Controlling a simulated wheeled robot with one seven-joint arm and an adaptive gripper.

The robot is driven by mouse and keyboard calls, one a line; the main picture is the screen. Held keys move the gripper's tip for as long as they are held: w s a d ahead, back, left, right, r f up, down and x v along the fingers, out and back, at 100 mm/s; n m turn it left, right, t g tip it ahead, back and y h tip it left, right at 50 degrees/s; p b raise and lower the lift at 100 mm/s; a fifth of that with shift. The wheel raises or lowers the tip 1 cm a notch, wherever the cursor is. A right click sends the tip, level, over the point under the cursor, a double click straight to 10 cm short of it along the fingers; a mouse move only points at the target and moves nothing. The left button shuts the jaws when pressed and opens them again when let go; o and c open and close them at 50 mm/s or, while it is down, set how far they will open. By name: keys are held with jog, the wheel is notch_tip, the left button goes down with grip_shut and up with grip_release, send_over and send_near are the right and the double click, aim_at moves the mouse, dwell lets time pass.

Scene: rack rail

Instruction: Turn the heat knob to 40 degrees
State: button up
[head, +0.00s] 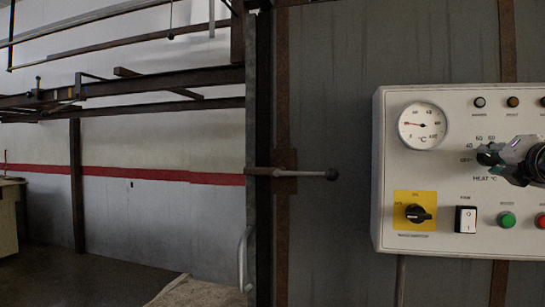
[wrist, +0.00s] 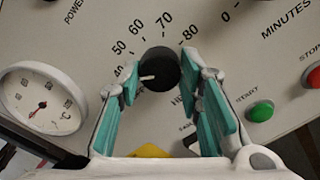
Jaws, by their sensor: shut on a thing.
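The heat knob (wrist: 160,72) is round and black with a white pointer line. In the wrist view its pointer aims left and slightly down, close to the 40 mark, whose label is partly covered by a finger. The marks 50, 60, 70 and 80 run around the knob's upper side. My gripper (wrist: 165,80) has its teal-padded fingers on either side of the knob and is shut on it.
The pale control panel (head: 385,180) carries a round temperature gauge (head: 422,125), a yellow-backed rotary switch (head: 415,213), a white rocker switch (head: 465,219) and a green button (head: 507,220). A lever handle (head: 300,173) sticks out left of the panel.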

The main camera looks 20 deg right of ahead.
jog(key=o, duration=1.2)
jog(key=shift+w+f, duration=0.1)
jog(key=shift+c, duration=0.2)
jog(key=shift+s+a, duration=0.2)
jog(key=shift+s, duration=0.2)
jog(key=v, duration=1.1)
